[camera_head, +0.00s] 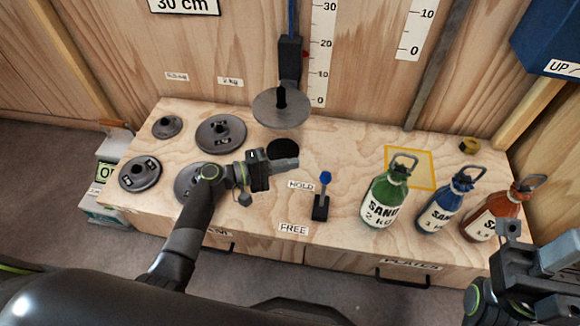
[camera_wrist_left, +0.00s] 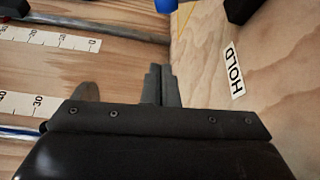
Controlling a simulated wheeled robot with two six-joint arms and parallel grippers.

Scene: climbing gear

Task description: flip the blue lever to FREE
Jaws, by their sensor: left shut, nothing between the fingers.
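The lever (camera_head: 323,192) has a blue round knob and a black base, and stands on the wooden bench top. Its knob points up and toward the back, on the HOLD label's side. The HOLD label (camera_head: 302,185) is behind and left of the base; the FREE label (camera_head: 293,229) is in front and left. My left gripper (camera_head: 294,163) is shut and empty, up and left of the knob, apart from it. In the left wrist view its fingers (camera_wrist_left: 163,87) are together and the blue knob (camera_wrist_left: 166,5) is cut by the top edge. My right gripper (camera_head: 512,262) is at lower right, its jaws unclear.
Green (camera_head: 383,200), blue (camera_head: 443,205) and red (camera_head: 492,213) sand bottles stand right of the lever. Several dark weight plates (camera_head: 220,134) lie at left. A hanging disc (camera_head: 281,108) is behind my left gripper. The bench around the lever base is clear.

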